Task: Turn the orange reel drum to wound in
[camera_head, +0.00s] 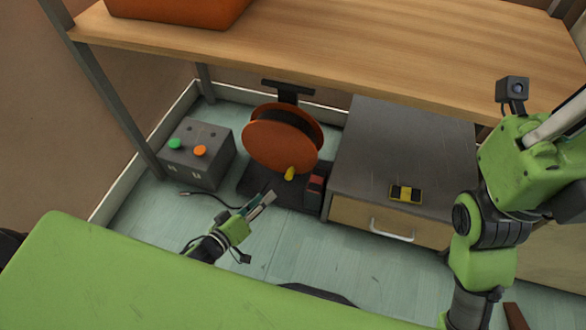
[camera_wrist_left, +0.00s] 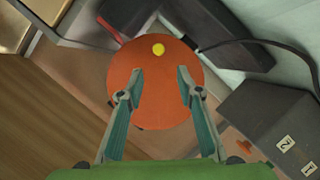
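The orange reel drum (camera_head: 270,145) stands on a dark base (camera_head: 262,189) on the floor under the wooden shelf. Its yellow crank knob (camera_head: 290,174) is at the lower right of the drum face. My left gripper (camera_head: 267,198) is in front of and below the drum, apart from the knob in the head view. In the left wrist view the open fingers (camera_wrist_left: 160,82) frame the orange disc (camera_wrist_left: 155,100), with nothing between them. The yellow knob (camera_wrist_left: 158,49) lies beyond the fingertips. My right arm is at the right; its gripper is not in view.
A grey box (camera_head: 203,150) with a green and an orange button stands left of the drum. A grey-topped drawer cabinet (camera_head: 385,145) is close on the right, bearing a small yellow-and-black item (camera_head: 406,193). The wooden shelf (camera_head: 350,50) overhangs behind. A cable lies on the floor.

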